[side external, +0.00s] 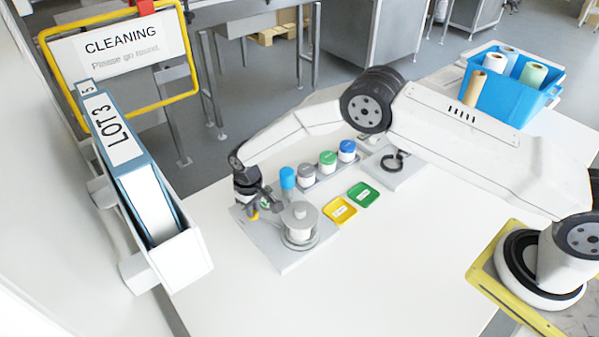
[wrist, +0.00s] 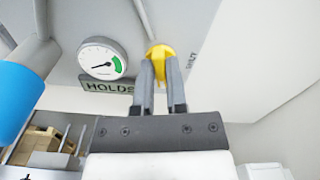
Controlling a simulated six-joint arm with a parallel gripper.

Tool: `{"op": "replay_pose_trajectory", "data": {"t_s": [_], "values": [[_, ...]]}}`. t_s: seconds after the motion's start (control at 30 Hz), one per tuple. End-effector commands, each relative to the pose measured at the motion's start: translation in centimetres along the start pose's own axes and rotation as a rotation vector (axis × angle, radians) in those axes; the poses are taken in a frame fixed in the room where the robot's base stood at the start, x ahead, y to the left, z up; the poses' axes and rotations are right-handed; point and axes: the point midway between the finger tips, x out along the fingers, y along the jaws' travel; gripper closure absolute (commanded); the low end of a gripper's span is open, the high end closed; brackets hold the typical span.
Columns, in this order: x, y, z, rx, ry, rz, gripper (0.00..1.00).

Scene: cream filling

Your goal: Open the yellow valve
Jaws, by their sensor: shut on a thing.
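The yellow valve (wrist: 160,54) is a small knob on a grey panel (wrist: 210,30) in the wrist view. My gripper (wrist: 161,80) is shut on it, with its two dark fingers on either side of the yellow part. In the side view my gripper (side external: 263,195) is at the left of the grey station plate (side external: 285,258), and a bit of the yellow valve (side external: 252,216) shows below it. A round gauge (wrist: 102,59) with a green zone sits left of the valve, above a green "HOLDS" label (wrist: 107,87). Its needle lies outside the green zone.
A silver cylindrical vessel (side external: 299,220) stands on the plate just right of my gripper. Several jars with coloured lids (side external: 327,165) stand behind it. A yellow tray (side external: 340,210) and a green tray (side external: 363,195) lie to the right. The front of the table (side external: 400,275) is clear.

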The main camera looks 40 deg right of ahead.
Motion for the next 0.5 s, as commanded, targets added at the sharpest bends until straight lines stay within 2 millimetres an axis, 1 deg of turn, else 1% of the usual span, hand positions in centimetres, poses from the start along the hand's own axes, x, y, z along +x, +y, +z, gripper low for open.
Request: {"op": "replay_pose_trajectory", "data": {"t_s": [0.2, 0.5], "values": [[0.01, -0.11, -0.09, 0.159, 0.004, -0.001, 1.00], [0.01, -0.14, -0.11, 0.270, 0.004, -0.001, 1.00]]}}
